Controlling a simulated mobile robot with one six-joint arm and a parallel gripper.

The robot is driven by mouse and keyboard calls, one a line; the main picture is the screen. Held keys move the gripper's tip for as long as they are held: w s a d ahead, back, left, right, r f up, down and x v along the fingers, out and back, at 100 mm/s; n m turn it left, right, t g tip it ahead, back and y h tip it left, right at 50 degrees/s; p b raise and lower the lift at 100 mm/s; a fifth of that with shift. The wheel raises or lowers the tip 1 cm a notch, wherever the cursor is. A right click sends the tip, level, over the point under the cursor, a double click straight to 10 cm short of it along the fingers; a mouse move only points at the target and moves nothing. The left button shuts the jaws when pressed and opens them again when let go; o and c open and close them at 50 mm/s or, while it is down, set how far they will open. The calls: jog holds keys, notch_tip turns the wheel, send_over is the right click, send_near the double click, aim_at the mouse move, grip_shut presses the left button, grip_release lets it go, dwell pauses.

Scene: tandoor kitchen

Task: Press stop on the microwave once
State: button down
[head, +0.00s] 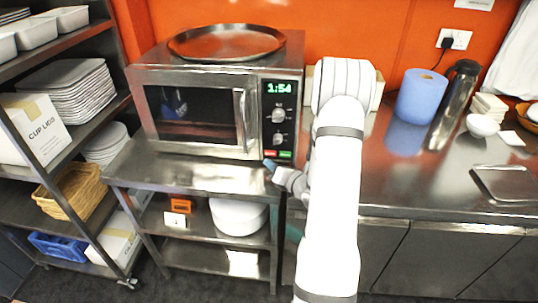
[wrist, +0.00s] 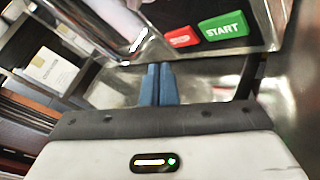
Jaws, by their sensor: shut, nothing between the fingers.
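The microwave (head: 200,112) stands on a steel shelf unit, its door shut and its green display (head: 278,88) reading 1:54. Two knobs sit under the display. The red stop button (wrist: 180,39) and the green start button (wrist: 222,28) show at the panel's bottom in the wrist view; stop is left of start. My gripper (wrist: 160,68) is shut and empty, its blue fingertips a little below and left of the stop button and apart from it. In the head view my gripper (head: 269,164) is just below the panel's lower left, in front of the microwave.
A round metal tray (head: 228,42) lies on top of the microwave. A rack with white dishes (head: 70,92) and boxes stands at left. The steel counter (head: 410,175) at right holds a blue paper roll (head: 422,97) and a dark flask (head: 454,105).

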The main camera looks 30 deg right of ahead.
jog(key=shift+s+a, duration=0.45)
jog(key=shift+s, duration=0.25)
jog(key=shift+s+a, duration=0.4)
jog(key=shift+s, duration=0.25)
jog(key=s+a+r+n+g+y, duration=0.3)
jog(key=a+r+n+g+y, duration=0.15)
jog(key=a+n, duration=0.45)
jog(key=s+a+r+n+g+y, duration=0.4)
jog(key=a+r+n+y, duration=0.15)
jog(key=a+n, duration=0.35)
jog(key=s+a+r+n+g+h, duration=0.1)
jog(key=s+a+n+g+h, duration=0.2)
jog(key=s+n, duration=0.4)
jog(key=s+a+r+n+g+h, duration=0.2)
jog(key=s+n+g+h, duration=0.2)
jog(key=s+n, duration=0.3)
jog(key=s+d+r+n+t+h, duration=0.2)
jog(key=d+n+h, duration=0.4)
jog(key=n, duration=0.3)
jog(key=shift+s+d+r, duration=0.4)
jog(key=shift+s+r, duration=0.05)
jog(key=shift+r, duration=0.45)
